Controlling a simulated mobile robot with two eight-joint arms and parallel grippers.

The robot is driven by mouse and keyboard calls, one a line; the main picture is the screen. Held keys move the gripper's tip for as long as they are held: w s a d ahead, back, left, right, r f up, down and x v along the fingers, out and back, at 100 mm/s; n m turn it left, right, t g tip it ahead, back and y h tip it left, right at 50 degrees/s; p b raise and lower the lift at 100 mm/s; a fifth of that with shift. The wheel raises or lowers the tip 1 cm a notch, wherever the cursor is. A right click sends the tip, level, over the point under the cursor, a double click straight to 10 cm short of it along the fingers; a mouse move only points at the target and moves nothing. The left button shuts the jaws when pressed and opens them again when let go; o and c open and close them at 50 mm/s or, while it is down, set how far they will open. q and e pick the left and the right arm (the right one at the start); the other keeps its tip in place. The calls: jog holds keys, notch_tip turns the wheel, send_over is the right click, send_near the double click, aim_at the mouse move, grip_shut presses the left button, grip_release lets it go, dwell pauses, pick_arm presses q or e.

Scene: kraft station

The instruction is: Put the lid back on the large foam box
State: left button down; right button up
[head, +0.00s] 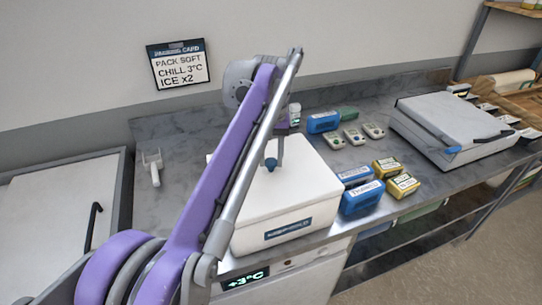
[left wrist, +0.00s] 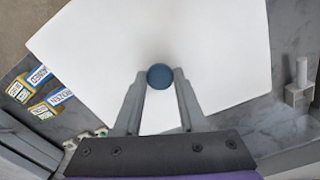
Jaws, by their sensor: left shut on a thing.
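The large foam box (head: 290,208) is white with a dark label on its front and stands on the steel counter. Its white lid (head: 305,178) lies over the box top; I cannot tell whether it is fully seated. The lid also fills much of the left wrist view (left wrist: 220,50). A round blue knob (head: 270,163) stands on the lid. My left gripper (head: 274,158) is shut on this knob, which shows between the fingertips in the left wrist view (left wrist: 160,76). My left arm hides the box's left part. My right gripper is not in view.
Blue packs (head: 361,198) and yellow packs (head: 402,186) lie close right of the box. Several small devices (head: 355,137) lie behind them. A closed grey-lidded unit (head: 455,125) stands at right. A white scoop-like tool (head: 153,166) is at left. A wall card (head: 180,66) hangs behind.

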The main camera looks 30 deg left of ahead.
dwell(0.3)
pick_arm(q)
jog(key=shift+c, duration=2)
grip_release()
jog(key=shift+o, duration=0.3)
jog(key=o, duration=0.3)
jog(key=shift+o, duration=0.2)
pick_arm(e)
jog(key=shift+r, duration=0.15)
pick_arm(q)
jog(key=shift+r+p, duration=2.4)
jog(key=shift+r, duration=1.1)
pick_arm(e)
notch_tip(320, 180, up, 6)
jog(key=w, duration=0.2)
